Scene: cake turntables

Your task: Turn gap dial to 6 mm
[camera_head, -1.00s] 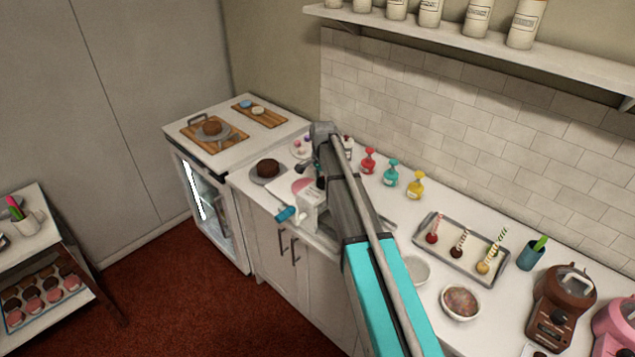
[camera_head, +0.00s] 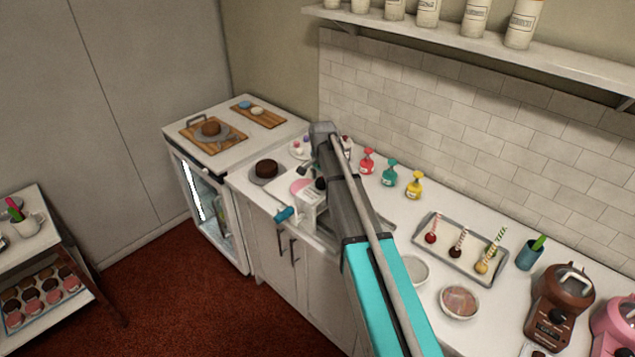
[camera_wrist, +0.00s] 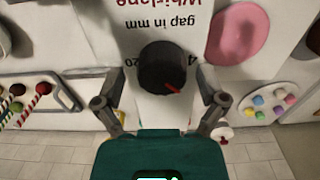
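A black gap dial (camera_wrist: 163,66) with a red pointer mark sits on a white machine panel (camera_wrist: 160,22) in the wrist view. The lettering, including "gap in mm", appears upside down. The red mark points to the lower right in the picture. A 4 shows right of the dial and a 20 left of it; other numbers are hidden or unreadable. My gripper (camera_wrist: 162,78) is open, one finger on each side of the dial, with visible space between. In the head view the white machine (camera_head: 311,206) with a teal-handled crank (camera_head: 284,214) is partly behind my arm.
A chocolate cake (camera_head: 266,168) stands left of the machine. Red, teal and yellow bottles (camera_head: 415,186) stand behind it to the right. A tray of cake pops (camera_head: 459,245) and a bowl (camera_head: 460,301) occupy the counter farther right. A pink disc (camera_wrist: 238,34) lies beside the machine.

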